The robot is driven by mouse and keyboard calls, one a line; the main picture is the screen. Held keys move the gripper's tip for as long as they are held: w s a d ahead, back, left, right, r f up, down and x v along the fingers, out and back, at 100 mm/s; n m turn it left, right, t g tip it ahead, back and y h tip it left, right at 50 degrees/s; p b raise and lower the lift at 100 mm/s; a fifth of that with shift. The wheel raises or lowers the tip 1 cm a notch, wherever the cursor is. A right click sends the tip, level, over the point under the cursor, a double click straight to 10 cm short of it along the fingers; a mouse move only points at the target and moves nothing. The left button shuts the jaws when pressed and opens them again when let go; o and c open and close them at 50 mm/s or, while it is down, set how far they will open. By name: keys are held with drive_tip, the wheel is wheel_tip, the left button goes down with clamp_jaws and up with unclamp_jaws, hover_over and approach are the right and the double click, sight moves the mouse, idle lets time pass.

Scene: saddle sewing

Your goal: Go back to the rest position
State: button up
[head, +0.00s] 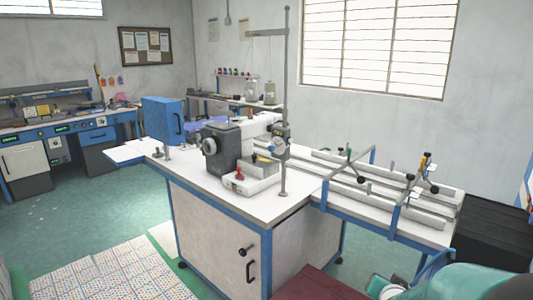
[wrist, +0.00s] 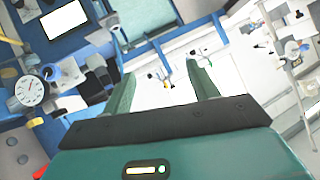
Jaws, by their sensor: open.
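My gripper (wrist: 161,70) shows in the wrist view with its two green fingers apart and nothing between them. Beyond the fingers are a white surface and blue framing, seen at a tilt. In the head view a teal part of my arm fills the bottom right corner, and the gripper's fingers cannot be made out there. The grey and white sewing machine (head: 222,145) stands on the white-topped bench (head: 195,180) in the middle of the head view, away from my arm.
A rail table (head: 425,232) with clamps adjoins the bench on the right. A dark red surface (head: 318,284) lies low in front. The green floor (head: 95,218) is open at left. A round gauge (wrist: 29,91) shows in the wrist view.

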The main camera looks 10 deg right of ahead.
drive_tip(key=s+a+r+n+g+y, duration=0.1)
drive_tip(key=s+a+r+n+y, duration=0.2)
drive_tip(key=a, duration=0.4)
drive_tip(key=s+a+r+n+g+y, duration=0.1)
drive_tip(key=s+a+r+n, duration=0.1)
drive_tip(key=s+a+r, duration=0.45)
drive_tip(key=s+a+r+n+g+y, duration=0.1)
drive_tip(key=s+a+r+n+g, duration=0.1)
drive_tip(key=s+a, duration=0.6)
drive_tip(key=shift+s+a+n+g, duration=0.3)
drive_tip(key=shift+s+n+g, duration=0.25)
drive_tip(key=shift+n, duration=0.45)
drive_tip(key=shift+r, duration=0.1)
drive_tip(key=c, duration=0.5)
drive_tip(key=shift+w+d, duration=0.1)
drive_tip(key=shift+d, duration=0.1)
